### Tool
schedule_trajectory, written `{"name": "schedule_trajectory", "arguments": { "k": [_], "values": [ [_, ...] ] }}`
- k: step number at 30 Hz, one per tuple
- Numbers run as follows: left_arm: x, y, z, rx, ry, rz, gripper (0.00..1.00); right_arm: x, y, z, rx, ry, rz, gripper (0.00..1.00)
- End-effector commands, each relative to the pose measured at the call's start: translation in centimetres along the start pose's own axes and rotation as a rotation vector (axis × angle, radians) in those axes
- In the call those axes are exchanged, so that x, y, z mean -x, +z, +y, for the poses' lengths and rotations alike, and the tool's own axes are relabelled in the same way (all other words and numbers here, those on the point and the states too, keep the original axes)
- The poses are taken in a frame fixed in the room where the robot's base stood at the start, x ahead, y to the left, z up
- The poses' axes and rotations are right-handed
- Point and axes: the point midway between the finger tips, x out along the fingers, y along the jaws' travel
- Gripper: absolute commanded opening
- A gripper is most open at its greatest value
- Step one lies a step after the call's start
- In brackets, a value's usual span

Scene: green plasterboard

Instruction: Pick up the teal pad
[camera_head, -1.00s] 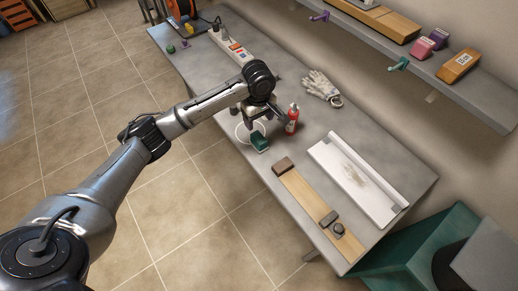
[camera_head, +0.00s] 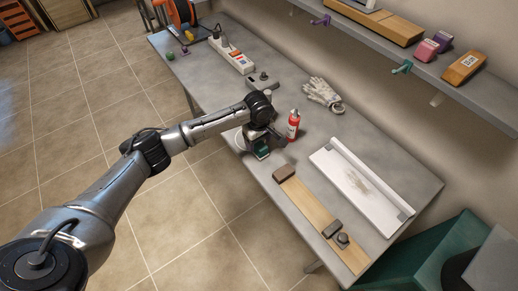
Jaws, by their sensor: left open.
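The teal pad (camera_head: 261,150) is a small dark teal block near the front edge of the grey table (camera_head: 210,90). A white round dish or ring (camera_head: 240,140) shows partly beside it, behind my arm. My left gripper (camera_head: 262,143) is open and lowered over the pad, with its fingers around or right beside it; the exact contact is hidden. My right gripper is not in view.
A red bottle (camera_head: 293,124) stands close to the right of my left gripper. A power strip (camera_head: 231,54) lies at the back. A shelf (camera_head: 430,75) runs along the wall.

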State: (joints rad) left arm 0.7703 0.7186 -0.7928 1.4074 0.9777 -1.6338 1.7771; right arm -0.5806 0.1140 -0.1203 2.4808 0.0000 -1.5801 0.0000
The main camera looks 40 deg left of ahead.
Motion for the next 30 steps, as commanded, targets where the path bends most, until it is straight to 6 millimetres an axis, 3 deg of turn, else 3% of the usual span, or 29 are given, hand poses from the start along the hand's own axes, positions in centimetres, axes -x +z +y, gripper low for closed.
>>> {"name": "schedule_trajectory", "arguments": {
  "k": [6, 17, 30],
  "values": [
    [-2.7, 0.1, 0.1, -0.001, 0.0, 0.0, 0.68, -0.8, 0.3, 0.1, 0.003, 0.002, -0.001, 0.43],
    [-3.2, 0.1, 0.1, -0.001, 0.001, 0.001, 0.68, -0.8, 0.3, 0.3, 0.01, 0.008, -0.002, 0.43],
    [-3.1, 0.1, 0.1, -0.001, 0.001, 0.001, 0.26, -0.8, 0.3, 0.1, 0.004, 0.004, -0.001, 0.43]
  ]
}}
